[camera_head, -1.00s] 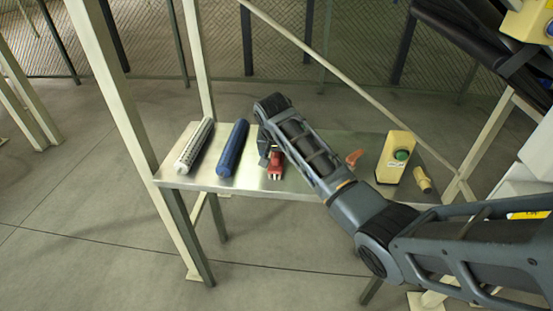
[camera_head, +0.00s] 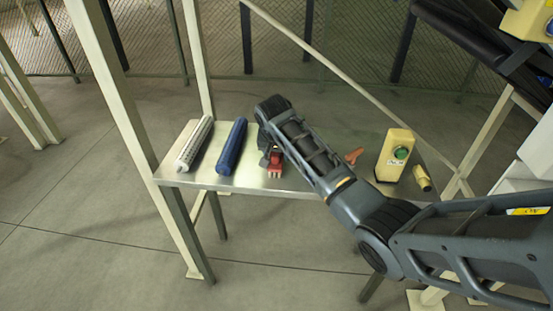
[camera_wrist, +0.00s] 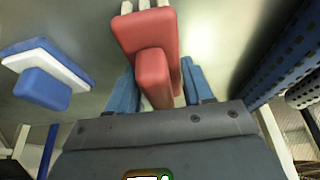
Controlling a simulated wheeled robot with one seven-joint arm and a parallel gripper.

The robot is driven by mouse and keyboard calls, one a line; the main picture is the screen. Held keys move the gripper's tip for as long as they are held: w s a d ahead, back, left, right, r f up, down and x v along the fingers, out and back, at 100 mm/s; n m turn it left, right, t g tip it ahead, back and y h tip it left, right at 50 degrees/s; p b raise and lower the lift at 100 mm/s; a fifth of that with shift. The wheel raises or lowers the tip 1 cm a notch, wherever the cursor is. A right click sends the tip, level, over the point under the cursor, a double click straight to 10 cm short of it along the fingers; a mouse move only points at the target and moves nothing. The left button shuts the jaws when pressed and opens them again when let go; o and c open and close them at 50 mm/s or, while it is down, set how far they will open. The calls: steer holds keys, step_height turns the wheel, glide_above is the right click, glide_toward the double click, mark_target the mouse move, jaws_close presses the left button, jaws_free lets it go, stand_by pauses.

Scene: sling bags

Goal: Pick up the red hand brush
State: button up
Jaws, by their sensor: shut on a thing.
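The red hand brush (camera_head: 274,168) is at the metal table's front edge in the head view, partly hidden by my arm. In the wrist view the red hand brush (camera_wrist: 146,35) fills the upper middle, with pale bristle-like ends at the top edge. My gripper (camera_wrist: 160,88) has its blue fingers on both sides of the brush's red body and is shut on it. In the head view my gripper (camera_head: 266,152) is mostly hidden by the wrist. I cannot tell whether the brush is clear of the table top.
On the table (camera_head: 240,182) lie a white perforated roll (camera_head: 194,145) and a blue roll (camera_head: 232,146) at left. An orange tool (camera_head: 354,155), a yellow box with a green button (camera_head: 394,155) and a yellow fitting (camera_head: 423,178) are at right. A blue-and-white thing (camera_wrist: 45,70) is nearby.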

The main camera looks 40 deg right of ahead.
steer(key=shift+c, duration=0.4)
steer(key=shift+r, duration=0.45)
steer(key=r, duration=0.3)
steer(key=shift+s+d+r+b, duration=0.3)
steer(key=shift+s+b, duration=0.1)
steer(key=s+d+r+b, duration=0.1)
steer(key=s+d+r, duration=0.4)
steer(key=s, duration=0.4)
steer(key=shift+s+r, duration=0.2)
steer(key=shift+r, duration=0.55)
steer(key=shift+d, duration=0.1)
